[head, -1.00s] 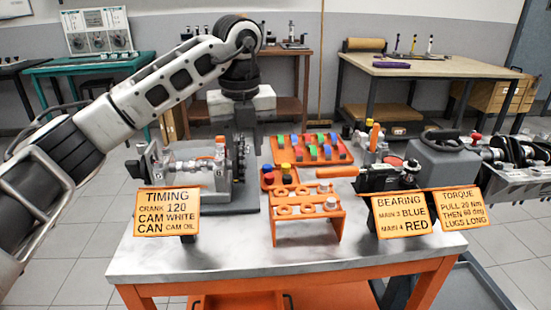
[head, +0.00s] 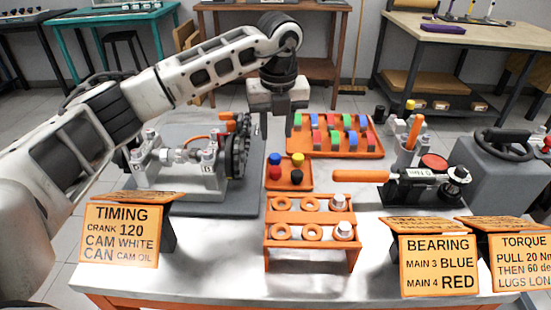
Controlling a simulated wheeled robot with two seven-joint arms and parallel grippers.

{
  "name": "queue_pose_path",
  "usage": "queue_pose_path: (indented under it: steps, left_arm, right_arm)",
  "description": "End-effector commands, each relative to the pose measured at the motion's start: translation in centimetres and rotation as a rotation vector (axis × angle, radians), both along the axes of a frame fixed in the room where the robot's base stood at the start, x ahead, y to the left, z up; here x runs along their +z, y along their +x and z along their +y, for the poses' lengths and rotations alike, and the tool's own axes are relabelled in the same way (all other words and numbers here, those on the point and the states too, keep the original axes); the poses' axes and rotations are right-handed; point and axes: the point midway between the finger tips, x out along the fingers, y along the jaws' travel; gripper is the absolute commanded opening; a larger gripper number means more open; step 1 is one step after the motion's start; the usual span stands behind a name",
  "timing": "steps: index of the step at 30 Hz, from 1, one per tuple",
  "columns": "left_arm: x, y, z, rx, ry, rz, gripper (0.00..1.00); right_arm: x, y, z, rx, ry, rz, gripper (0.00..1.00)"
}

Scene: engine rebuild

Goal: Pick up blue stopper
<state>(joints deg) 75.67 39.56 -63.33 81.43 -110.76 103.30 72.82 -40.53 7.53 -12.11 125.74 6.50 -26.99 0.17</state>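The blue stopper (head: 274,159) stands in a small orange tray (head: 289,187) near the middle of the table. A yellow stopper (head: 298,159) is to its right, and a red one (head: 275,173) and a black one (head: 297,176) are in front. My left gripper (head: 277,128) points down just above and behind the small tray in the picture. Its two fingers are apart with nothing between them. I cannot tell its exact height over the stopper. My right gripper is not in view.
An orange tray of coloured blocks (head: 334,143) lies behind right. An engine stand (head: 190,170) is on the left. An orange rack with rings (head: 310,225) stands in front. An orange-handled tool (head: 400,177) is on the right. Sign boards (head: 121,235) line the front edge.

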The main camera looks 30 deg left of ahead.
Motion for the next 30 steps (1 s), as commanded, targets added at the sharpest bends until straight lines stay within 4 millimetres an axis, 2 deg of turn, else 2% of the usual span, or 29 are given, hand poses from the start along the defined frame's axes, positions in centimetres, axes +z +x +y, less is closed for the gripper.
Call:
queue_pose_path:
  steps: [1, 8, 16, 26, 27, 30]
  left_arm:
    - [-0.7, 0.0, 0.1, 0.001, 0.000, 0.001, 0.35]
    - [-2.3, 0.1, 0.2, 0.000, 0.000, 0.001, 0.35]
    - [-6.1, 0.1, 0.5, -0.001, 0.000, 0.002, 0.35]
    - [-6.8, 0.2, 0.5, -0.001, 0.000, -0.001, 0.35]
    - [-6.8, 0.2, 0.5, -0.001, 0.000, -0.001, 0.24]
    - [-6.8, 0.2, 0.5, -0.001, 0.000, -0.001, 0.00]
  right_arm:
    - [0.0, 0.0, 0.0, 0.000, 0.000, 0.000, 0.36]
    - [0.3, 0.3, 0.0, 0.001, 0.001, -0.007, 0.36]
    - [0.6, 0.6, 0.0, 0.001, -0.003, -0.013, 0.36]
    - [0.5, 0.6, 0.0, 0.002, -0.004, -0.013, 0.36]
    - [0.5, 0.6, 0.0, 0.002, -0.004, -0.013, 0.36]
    - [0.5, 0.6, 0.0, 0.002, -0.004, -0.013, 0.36]
